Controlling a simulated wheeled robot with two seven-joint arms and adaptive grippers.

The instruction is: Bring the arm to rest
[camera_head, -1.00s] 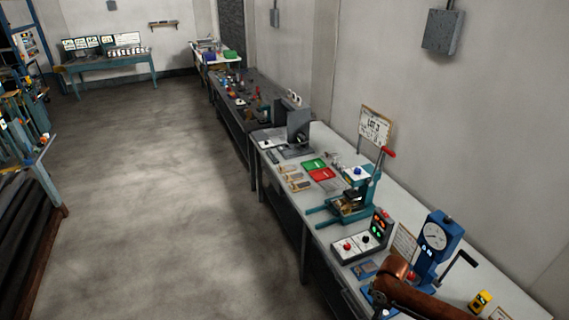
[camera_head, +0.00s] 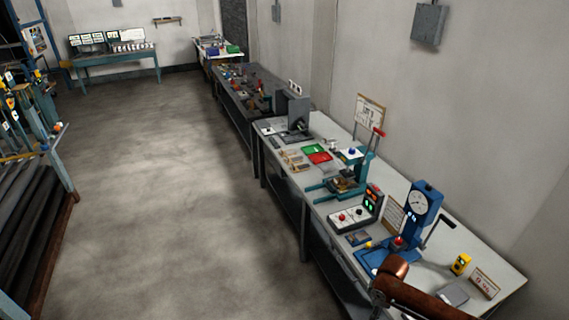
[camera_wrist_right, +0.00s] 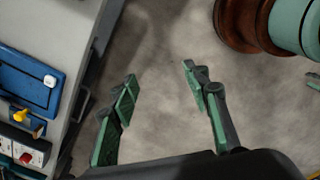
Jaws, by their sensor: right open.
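My right gripper (camera_wrist_right: 160,75) is open and empty in the right wrist view. Its two green-padded fingers stand apart, with grey floor behind them. The edge of the workbench (camera_wrist_right: 75,95) is to the left of the fingers, and they touch nothing there. In the head view a copper-coloured link of my arm (camera_head: 395,275) shows at the bottom right, over the near end of the workbench (camera_head: 345,250); the gripper itself is hidden from that view. My left gripper is not in clear view.
The bench holds a blue dial press (camera_head: 423,205), a control box (camera_head: 350,216), a teal lever press (camera_head: 350,180) and green (camera_head: 315,149) and red (camera_head: 320,158) trays. A tool rack (camera_head: 40,150) stands at the left. The floor (camera_head: 170,180) between is clear.

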